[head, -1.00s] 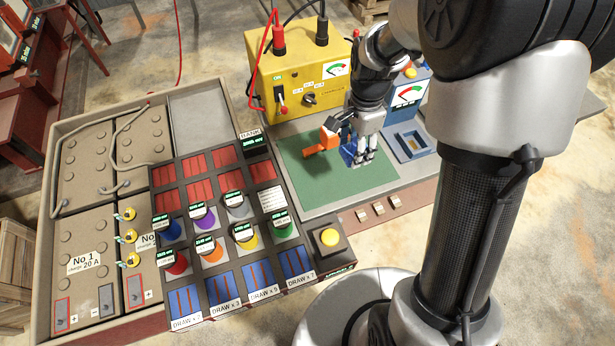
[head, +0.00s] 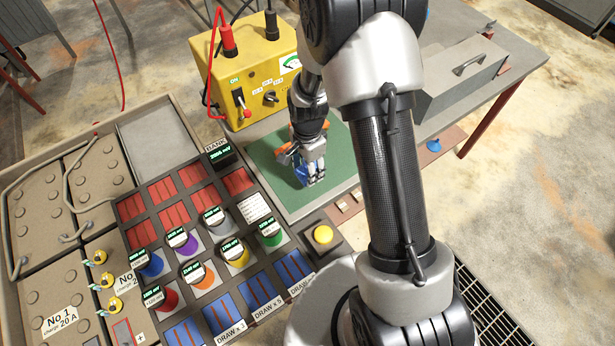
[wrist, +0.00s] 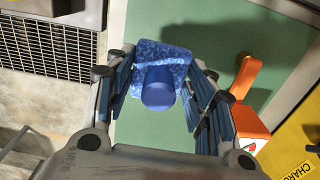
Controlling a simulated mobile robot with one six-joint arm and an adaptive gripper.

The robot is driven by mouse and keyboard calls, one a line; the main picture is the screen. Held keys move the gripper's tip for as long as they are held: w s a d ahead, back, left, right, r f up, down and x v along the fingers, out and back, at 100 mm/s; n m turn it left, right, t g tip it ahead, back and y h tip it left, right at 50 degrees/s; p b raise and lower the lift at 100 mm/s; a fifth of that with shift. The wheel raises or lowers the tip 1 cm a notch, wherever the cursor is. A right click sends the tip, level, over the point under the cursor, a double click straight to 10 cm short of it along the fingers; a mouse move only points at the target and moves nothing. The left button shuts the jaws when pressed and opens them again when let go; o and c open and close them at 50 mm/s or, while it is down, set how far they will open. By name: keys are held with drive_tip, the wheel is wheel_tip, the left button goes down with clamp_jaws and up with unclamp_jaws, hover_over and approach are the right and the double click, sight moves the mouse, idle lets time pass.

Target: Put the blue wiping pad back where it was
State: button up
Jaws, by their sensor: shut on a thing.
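The blue wiping pad (wrist: 175,58) has a speckled square body and a round blue knob (wrist: 158,90). In the wrist view it sits between the two fingers of my gripper (wrist: 160,85), which is shut on it. In the head view my gripper (head: 314,178) points down over the green mat (head: 335,165), and only a little blue of the pad (head: 301,172) shows beside the fingers. Whether the pad touches the mat is hard to tell.
An orange tool (wrist: 246,110) lies on the mat close beside my gripper. The yellow charger box (head: 260,60) with red and black leads stands behind. The panel of coloured knobs (head: 200,245) is at left, with a yellow button (head: 323,235) near the mat's front.

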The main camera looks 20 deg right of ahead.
drive_tip(key=shift+f+b, duration=0.5)
drive_tip(key=shift+f, duration=1.7)
drive_tip(key=shift+f, duration=0.25)
drive_tip(key=o, duration=1)
drive_tip(key=shift+r, duration=0.1)
drive_tip(key=shift+o, duration=0.2)
